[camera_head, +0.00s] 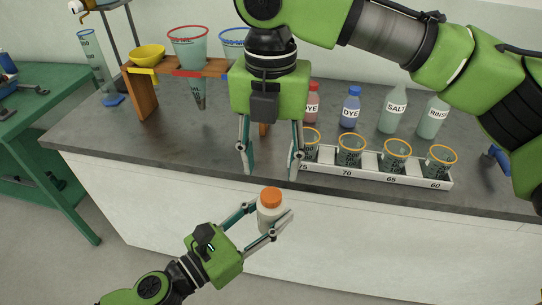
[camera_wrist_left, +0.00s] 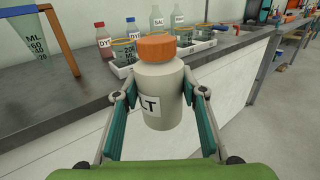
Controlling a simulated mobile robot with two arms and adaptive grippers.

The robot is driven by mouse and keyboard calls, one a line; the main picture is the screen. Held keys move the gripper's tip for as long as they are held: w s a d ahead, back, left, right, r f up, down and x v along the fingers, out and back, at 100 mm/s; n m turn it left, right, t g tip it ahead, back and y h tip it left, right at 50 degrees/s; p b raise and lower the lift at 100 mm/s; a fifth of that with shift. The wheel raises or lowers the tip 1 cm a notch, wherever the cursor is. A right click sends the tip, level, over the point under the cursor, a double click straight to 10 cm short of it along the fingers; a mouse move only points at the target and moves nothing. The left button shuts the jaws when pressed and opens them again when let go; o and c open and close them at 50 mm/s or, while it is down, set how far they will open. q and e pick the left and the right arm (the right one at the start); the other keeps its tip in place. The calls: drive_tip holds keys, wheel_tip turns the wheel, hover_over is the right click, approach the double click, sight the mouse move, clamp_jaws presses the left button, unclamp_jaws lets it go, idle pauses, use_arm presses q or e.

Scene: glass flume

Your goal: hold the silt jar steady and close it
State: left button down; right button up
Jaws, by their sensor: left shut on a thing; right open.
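The silt jar (camera_head: 268,216) is pale with an orange lid (camera_head: 271,197) on its mouth. My left gripper (camera_head: 267,222) is shut on the jar's body and holds it upright in the air in front of the counter. In the left wrist view the jar (camera_wrist_left: 160,103) sits between the two fingers, its label partly hidden, and the lid (camera_wrist_left: 156,47) rests on top. I cannot tell how tightly the lid sits. My right gripper (camera_head: 271,173) points down, open and empty, above and a little behind the lid, apart from it.
A white rack (camera_head: 330,172) of several orange-rimmed beakers stands along the grey counter's (camera_head: 100,160) front edge. Dye bottles (camera_head: 350,107) and clear salt (camera_head: 394,110) and rinse bottles stand behind it. A wooden stand (camera_head: 143,95) holds funnels at the left. The floor in front is clear.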

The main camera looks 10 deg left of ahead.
sight(271, 194)
wheel_tip(271, 194, down, 8)
drive_tip(key=shift+r, duration=0.25)
drive_tip(key=c, duration=1.1)
drive_tip(key=m, duration=0.6)
drive_tip(key=shift+c, duration=0.2)
drive_tip(key=m, duration=0.6)
drive_tip(key=shift+m, duration=0.4)
drive_tip(key=m, duration=0.6)
drive_tip(key=shift+m, duration=0.4)
drive_tip(key=m, duration=0.5)
drive_tip(key=shift+m, duration=0.3)
drive_tip(key=o, duration=1.2)
